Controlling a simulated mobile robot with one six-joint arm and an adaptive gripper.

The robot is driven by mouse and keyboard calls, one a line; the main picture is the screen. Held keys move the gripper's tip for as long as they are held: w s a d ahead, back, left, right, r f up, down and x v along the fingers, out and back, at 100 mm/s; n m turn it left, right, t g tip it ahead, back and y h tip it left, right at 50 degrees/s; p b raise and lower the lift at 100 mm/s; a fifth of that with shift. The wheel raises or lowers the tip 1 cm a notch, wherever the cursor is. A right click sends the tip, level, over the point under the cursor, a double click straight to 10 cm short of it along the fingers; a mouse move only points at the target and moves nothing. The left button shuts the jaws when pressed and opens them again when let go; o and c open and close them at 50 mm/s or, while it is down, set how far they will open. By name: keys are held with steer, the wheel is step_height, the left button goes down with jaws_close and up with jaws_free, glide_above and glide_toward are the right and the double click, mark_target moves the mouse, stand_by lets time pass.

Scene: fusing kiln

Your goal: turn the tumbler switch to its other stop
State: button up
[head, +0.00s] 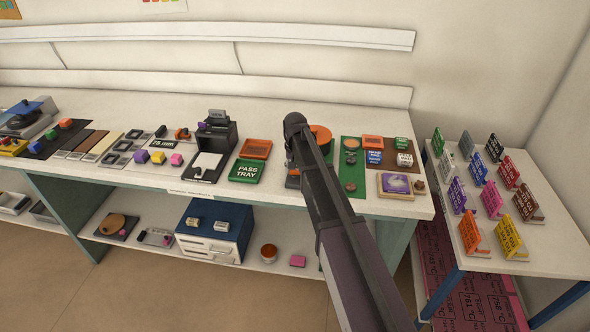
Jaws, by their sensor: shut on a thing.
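My arm reaches in from the bottom right to the worktop (130,170), and its dark upper end stands over the right half. My gripper does not show; the arm hides the place below it. I cannot make out the tumbler switch for sure. A small grey and orange piece (292,181) shows just left of the arm, partly hidden. An orange round thing (320,134) shows behind the arm.
Left of the arm are a green pass tray (246,171), an orange tray (256,149) and a dark machine (217,133). A green mat (352,184) and a framed purple tile (381,186) lie to the right. A side table (452,262) holds several coloured cards.

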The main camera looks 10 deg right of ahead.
steer(key=shift+m, duration=0.6)
steer(key=o, duration=1.2)
steer(key=shift+c, duration=0.2)
steer(key=shift+n, duration=0.4)
